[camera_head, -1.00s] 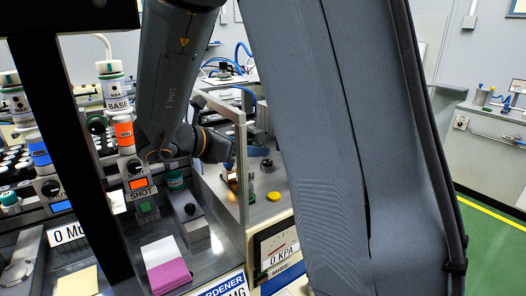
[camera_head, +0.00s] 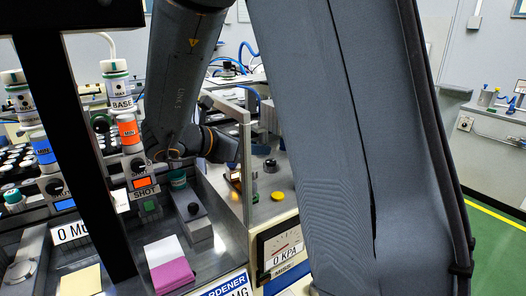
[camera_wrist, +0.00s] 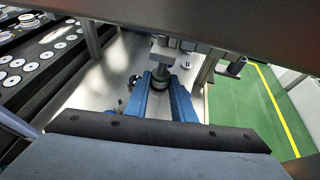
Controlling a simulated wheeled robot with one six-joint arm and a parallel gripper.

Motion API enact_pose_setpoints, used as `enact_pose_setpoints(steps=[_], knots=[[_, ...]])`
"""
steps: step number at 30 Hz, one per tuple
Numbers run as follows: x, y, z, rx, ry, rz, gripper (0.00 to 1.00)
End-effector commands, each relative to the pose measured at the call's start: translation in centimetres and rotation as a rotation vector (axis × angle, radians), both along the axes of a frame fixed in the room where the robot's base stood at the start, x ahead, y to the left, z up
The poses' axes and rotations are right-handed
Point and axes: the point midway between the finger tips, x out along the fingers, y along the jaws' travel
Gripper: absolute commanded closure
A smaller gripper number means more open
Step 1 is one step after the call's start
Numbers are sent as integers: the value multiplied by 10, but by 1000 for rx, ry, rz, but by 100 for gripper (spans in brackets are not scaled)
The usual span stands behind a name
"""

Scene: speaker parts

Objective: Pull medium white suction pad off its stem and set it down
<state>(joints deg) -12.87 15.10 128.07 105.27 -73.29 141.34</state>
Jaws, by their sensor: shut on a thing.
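In the wrist view, my gripper (camera_wrist: 161,84) has its two blue fingers closed around a small round piece at the lower end of an upright metal stem. This piece, which I take for the medium white suction pad (camera_wrist: 160,84), shows a dark body with a pale greenish rim. It appears in line with the stem (camera_wrist: 161,50) and touching it, but I cannot tell whether they are still joined. In the head view, my gripper and the pad are hidden behind my arm.
A bare metal surface (camera_wrist: 105,88) lies left of the fingers. White discs (camera_wrist: 45,57) lie in a dark tray at the far left. A post (camera_wrist: 207,70) stands close on the right. The head view shows a yellow button (camera_head: 278,197) and pressure gauge (camera_head: 283,246).

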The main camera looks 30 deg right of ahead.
Motion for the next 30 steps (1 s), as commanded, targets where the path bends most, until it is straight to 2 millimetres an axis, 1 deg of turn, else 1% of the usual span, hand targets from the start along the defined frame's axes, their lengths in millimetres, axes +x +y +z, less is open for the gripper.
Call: enact_pose_setpoints(steps=[3, 30], knots=[[0, 0, -5, 2, 1, 0, 100], [0, 0, -28, 1, 1, 0, 100]])
